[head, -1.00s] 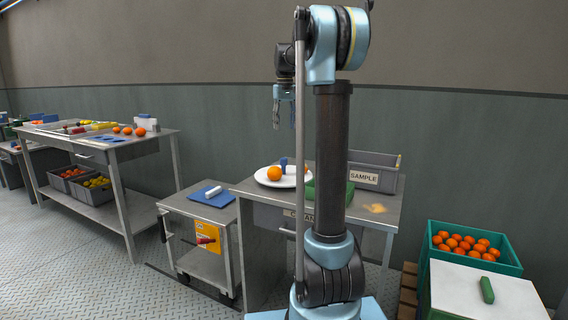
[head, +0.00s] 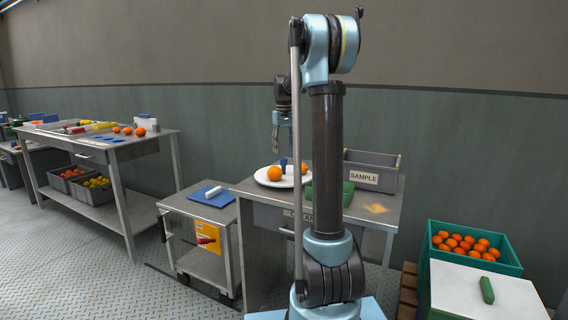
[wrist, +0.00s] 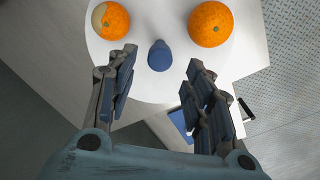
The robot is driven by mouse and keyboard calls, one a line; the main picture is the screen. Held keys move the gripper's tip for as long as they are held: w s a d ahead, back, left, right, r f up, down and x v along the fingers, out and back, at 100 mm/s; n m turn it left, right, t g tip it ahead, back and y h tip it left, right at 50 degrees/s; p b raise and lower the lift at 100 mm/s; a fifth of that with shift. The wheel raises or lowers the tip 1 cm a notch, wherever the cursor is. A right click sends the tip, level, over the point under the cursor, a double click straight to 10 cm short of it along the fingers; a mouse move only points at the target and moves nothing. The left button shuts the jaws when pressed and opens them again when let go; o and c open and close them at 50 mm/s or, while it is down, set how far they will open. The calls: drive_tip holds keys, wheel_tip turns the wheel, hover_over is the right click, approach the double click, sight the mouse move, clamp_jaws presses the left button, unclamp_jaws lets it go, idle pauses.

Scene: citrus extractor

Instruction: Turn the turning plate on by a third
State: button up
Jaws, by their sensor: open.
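The white round turning plate (head: 263,182) lies on the metal table, and it fills the top middle of the wrist view (wrist: 150,86). A blue upright peg (wrist: 159,56) stands on it between two oranges. The left orange (wrist: 111,20) has a pale patch; the right orange (wrist: 210,24) looks whole. My gripper (wrist: 161,60) is open and empty above the plate, its fingers either side of the peg in the wrist view. In the head view my gripper (head: 283,146) hangs just over the peg. Whether a finger touches it cannot be told.
A grey SAMPLE bin (head: 372,172) and a green tray (head: 348,190) stand right of the plate, partly behind my arm. A low trolley with a blue board (head: 222,199) is to the left. A teal crate of oranges (head: 510,268) stands at right.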

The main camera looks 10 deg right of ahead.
sight(283, 158)
drive_tip(key=shift+f, duration=3.2)
drive_tip(key=shift+c, duration=0.2)
clamp_jaws()
drive_tip(key=shift+d, duration=0.1)
drive_tip(key=shift+a, duration=0.2)
